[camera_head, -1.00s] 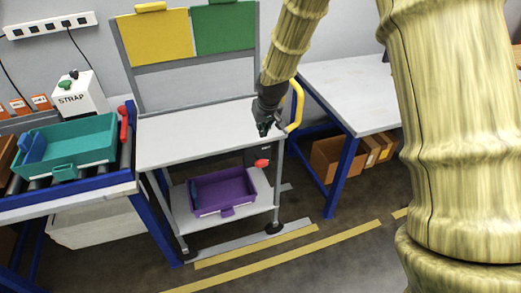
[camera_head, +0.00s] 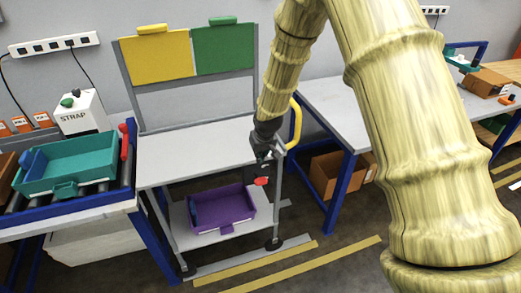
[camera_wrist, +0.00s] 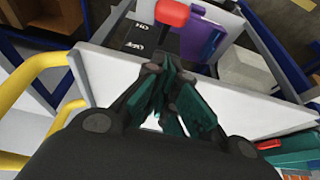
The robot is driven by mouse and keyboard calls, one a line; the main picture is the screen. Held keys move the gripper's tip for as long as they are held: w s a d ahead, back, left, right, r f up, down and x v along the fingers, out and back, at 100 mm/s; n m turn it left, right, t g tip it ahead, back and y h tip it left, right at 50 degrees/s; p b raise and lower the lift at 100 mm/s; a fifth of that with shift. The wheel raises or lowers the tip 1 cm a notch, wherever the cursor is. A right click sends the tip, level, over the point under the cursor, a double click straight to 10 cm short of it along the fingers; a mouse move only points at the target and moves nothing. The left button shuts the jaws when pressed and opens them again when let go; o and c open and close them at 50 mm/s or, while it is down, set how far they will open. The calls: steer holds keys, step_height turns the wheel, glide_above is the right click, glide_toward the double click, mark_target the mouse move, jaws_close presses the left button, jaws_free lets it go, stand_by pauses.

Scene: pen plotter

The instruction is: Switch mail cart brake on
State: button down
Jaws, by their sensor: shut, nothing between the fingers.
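The mail cart has a white top (camera_head: 190,148) and a lower shelf, with a yellow handle (camera_head: 296,124) at its right end. On that end is a black brake panel (camera_wrist: 138,38) with ON and OFF labels, upside down in the wrist view. The brake's red knob (camera_head: 261,181) sits low beside the panel; it also shows at the top of the wrist view (camera_wrist: 172,12). I cannot tell which label the lever points to. My gripper (camera_head: 263,160) is shut and empty, pointing down just above the red knob. In the wrist view its fingertips (camera_wrist: 163,72) appear apart from the knob.
A purple bin (camera_head: 222,210) sits on the cart's lower shelf. A roller table with a teal bin (camera_head: 68,165) stands left. A blue-legged table (camera_head: 345,110) stands close on the right, leaving a narrow gap. The cart top is clear.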

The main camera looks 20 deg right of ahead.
mark_target(262, 181)
steer(key=p+x, duration=0.1)
steer(key=x, duration=0.1)
steer(key=s+p+x, duration=0.1)
steer(key=x, duration=0.2)
steer(key=shift+f, duration=0.3)
steer(key=shift+s+f+p, duration=0.15)
steer(key=shift+s+f, duration=0.1)
steer(key=shift+f, duration=0.3)
steer(key=shift+s+f+p, duration=0.15)
steer(key=shift+s+f, duration=0.1)
steer(key=shift+f, duration=0.25)
steer(key=shift+f, duration=0.1)
